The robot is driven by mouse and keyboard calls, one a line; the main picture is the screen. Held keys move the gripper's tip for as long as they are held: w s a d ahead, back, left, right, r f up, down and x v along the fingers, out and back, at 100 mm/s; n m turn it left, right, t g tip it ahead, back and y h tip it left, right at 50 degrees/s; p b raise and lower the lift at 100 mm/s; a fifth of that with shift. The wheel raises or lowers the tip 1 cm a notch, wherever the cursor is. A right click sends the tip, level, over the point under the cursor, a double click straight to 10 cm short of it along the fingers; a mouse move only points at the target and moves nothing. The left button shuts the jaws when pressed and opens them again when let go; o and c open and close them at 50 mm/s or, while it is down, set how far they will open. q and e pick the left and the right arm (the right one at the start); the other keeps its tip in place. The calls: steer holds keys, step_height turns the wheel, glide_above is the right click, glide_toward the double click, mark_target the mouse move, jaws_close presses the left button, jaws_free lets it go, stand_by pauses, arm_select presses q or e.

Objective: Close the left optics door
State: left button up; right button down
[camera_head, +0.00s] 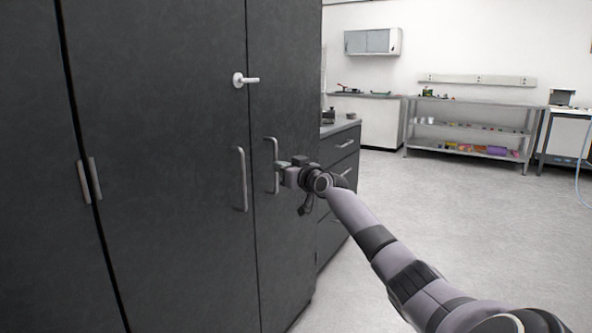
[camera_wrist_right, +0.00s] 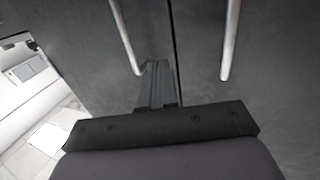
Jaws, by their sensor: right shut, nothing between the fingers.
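Tall dark grey cabinet doors fill the left half of the head view; I cannot tell which is the left optics door. A broad door panel (camera_head: 165,150) has a pale vertical handle (camera_head: 242,180) near its right edge. The narrower door panel (camera_head: 290,90) beside it has its own handle (camera_head: 273,150). These two doors look flush along their seam. My right gripper (camera_head: 279,173) is shut and empty, at the narrower door's handle. In the wrist view its fingers (camera_wrist_right: 157,84) are close to the lower end of a handle (camera_wrist_right: 126,38); contact is unclear. My left gripper is out of view.
A white lever (camera_head: 244,80) sticks out above the handles. Two more handles (camera_head: 89,180) flank a dark seam at far left. A drawer unit (camera_head: 343,160) adjoins the cabinet. Open floor (camera_head: 450,215) lies right, with a metal shelf rack (camera_head: 470,125) behind.

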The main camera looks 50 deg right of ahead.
steer(key=shift+s+d, duration=0.15)
steer(key=shift+s, duration=2)
